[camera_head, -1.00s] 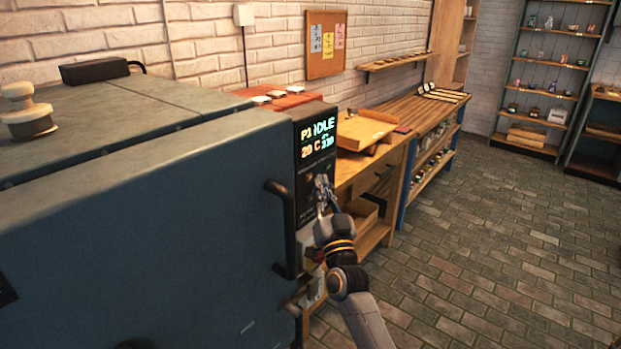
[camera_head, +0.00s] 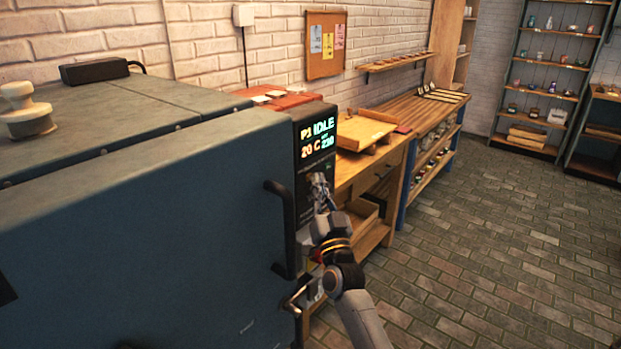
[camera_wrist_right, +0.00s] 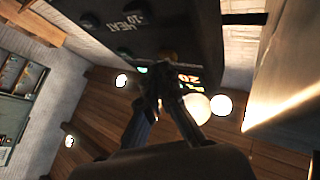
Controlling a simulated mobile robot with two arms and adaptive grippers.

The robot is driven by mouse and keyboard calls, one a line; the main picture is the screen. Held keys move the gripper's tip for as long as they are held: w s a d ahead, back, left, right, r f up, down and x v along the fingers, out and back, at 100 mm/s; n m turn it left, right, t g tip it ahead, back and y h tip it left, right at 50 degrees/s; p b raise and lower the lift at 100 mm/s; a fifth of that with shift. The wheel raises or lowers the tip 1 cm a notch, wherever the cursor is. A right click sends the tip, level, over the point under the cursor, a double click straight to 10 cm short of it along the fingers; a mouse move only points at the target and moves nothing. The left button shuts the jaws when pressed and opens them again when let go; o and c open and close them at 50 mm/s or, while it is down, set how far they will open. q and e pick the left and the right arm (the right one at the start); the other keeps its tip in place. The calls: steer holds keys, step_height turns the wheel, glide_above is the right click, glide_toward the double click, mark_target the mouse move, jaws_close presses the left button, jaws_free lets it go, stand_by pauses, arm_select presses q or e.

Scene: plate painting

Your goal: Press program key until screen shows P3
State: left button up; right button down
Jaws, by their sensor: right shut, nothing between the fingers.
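The control panel (camera_head: 309,165) is a dark upright strip on the front corner of the blue-grey kiln. Its lit screen (camera_head: 318,138) reads P1 IDLE, with 20 C and 230 below. My right gripper (camera_head: 320,183) is shut and empty, in front of the panel just below the screen. In the right wrist view the closed fingertips (camera_wrist_right: 160,78) are close to the panel face (camera_wrist_right: 150,30), by the screen edge (camera_wrist_right: 189,78). A label there reads HEAT -10. The program key cannot be told apart, and contact is unclear. My left gripper is not in view.
The large kiln (camera_head: 150,220) fills the left, with a dark door handle (camera_head: 279,230) left of my right arm. A wooden workbench (camera_head: 375,160) with an open drawer stands behind the panel. The brick floor (camera_head: 490,240) on the right is clear.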

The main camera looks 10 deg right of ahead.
steer(key=shift+w+a, duration=0.25)
steer(key=shift+w, duration=0.05)
stand_by(0.4)
steer(key=shift+s, duration=0.1)
steer(key=shift+s+d+p, duration=0.3)
steer(key=shift+s+d, duration=0.2)
steer(key=shift+s, duration=0.05)
steer(key=shift+w, duration=0.1)
stand_by(0.5)
steer(key=shift+w+a, duration=0.25)
steer(key=shift+a, duration=0.05)
steer(key=shift+w+a, duration=0.2)
steer(key=shift+w, duration=0.1)
stand_by(0.6)
steer(key=shift+s+d, duration=0.1)
stand_by(0.3)
steer(key=shift+s+d, duration=0.4)
steer(key=shift+s, duration=0.15)
